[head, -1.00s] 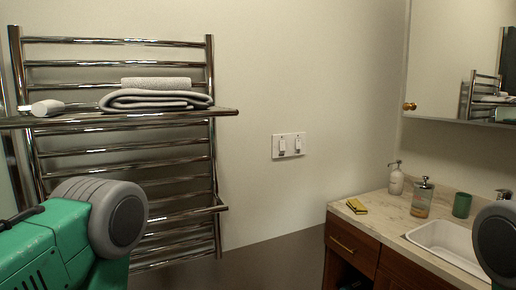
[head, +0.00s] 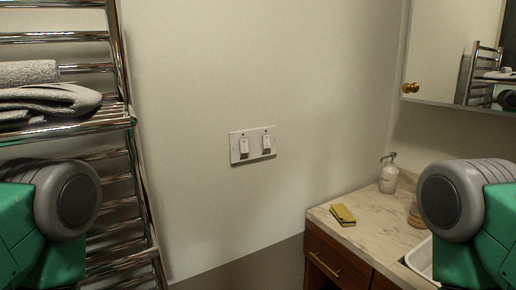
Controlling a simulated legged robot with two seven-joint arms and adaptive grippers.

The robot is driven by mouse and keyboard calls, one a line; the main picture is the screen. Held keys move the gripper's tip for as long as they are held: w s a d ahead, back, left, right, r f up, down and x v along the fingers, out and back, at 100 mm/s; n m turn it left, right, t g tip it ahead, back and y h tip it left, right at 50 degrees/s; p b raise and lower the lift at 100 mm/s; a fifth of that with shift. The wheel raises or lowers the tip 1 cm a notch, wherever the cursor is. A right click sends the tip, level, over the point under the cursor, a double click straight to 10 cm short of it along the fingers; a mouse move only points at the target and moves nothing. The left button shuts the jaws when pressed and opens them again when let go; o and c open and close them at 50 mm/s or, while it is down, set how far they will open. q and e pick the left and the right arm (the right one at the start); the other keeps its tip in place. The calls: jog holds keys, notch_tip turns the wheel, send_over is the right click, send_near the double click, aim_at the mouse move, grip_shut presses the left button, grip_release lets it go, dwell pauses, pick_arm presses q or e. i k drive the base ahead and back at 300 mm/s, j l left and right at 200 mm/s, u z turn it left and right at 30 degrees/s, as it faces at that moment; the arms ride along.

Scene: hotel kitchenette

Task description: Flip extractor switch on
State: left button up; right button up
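A white double switch plate (head: 252,145) is fixed to the wall near the middle of the head view. It carries two rocker switches, a left one (head: 244,146) and a right one (head: 266,142). Which of them is the extractor switch cannot be told, and no labels are readable. Parts of my two arms show at the lower left and lower right edges, both well apart from the plate. Neither gripper is in the picture.
A chrome towel rail (head: 130,150) with folded grey towels (head: 45,100) stands at the left. A marble counter (head: 372,232) with a yellow sponge (head: 343,214), a soap dispenser (head: 389,175) and a sink (head: 420,258) is at the right. The wall around the plate is clear.

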aim_at(243, 143)
jog(key=k+j, duration=0.1)
jog(key=k, duration=0.2)
jog(key=k+j+z, duration=0.15)
jog(key=k, duration=0.2)
jog(key=j+z, duration=0.15)
jog(key=z, duration=0.9)
jog(key=k+l, duration=0.05)
